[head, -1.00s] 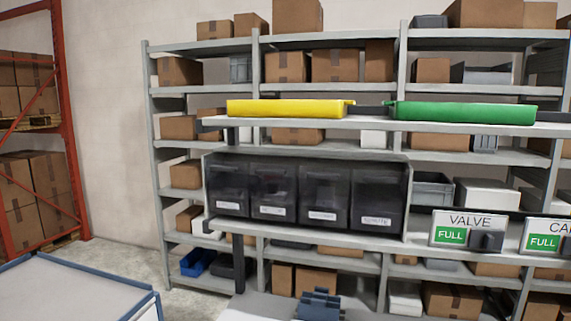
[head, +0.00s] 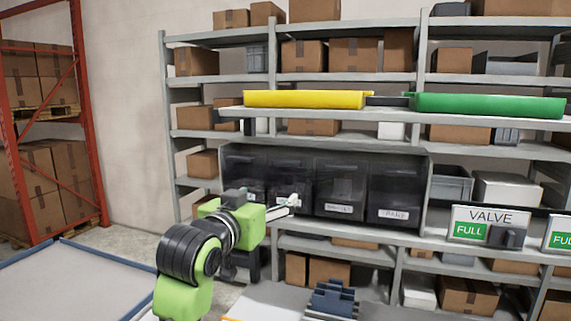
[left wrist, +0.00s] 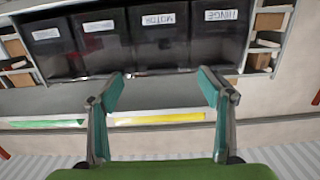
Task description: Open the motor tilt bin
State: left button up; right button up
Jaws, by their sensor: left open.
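A row of dark, see-through tilt bins stands on the shelf in the head view. The motor tilt bin (head: 283,168) is second from the left, partly hidden behind my left gripper; its front looks upright and shut. In the left wrist view, which is upside down, the motor bin (left wrist: 162,48) carries a MOTOR label. My left gripper (head: 292,205) is in front of that bin's lower part, open and empty. In the left wrist view the gripper's (left wrist: 165,76) teal-padded fingers are spread, their tips by the motor bin's edge; contact cannot be told. My right gripper is out of view.
The hinge bin (left wrist: 218,40) is beside the motor bin. A yellow tray (head: 305,99) and a green tray (head: 488,105) lie on the shelf above. A VALVE dispenser sign (head: 490,227) stands to the right. A blue-edged table (head: 60,285) is at lower left.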

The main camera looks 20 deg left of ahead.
aim_at(286, 163)
pick_arm(q)
notch_tip(286, 163, up, 5)
jog(key=shift+t, duration=0.4)
jog(key=w+p, duration=0.3)
jog(key=w, duration=0.3)
jog(key=w+p, duration=0.2)
jog(key=w, duration=0.4)
jog(key=shift+w+d+f+p, duration=0.1)
jog(key=shift+w+f+p, duration=0.15)
jog(key=shift+p, duration=0.15)
jog(key=shift+w+f, duration=0.1)
jog(key=shift+w, duration=0.6)
jog(key=c, duration=1.6)
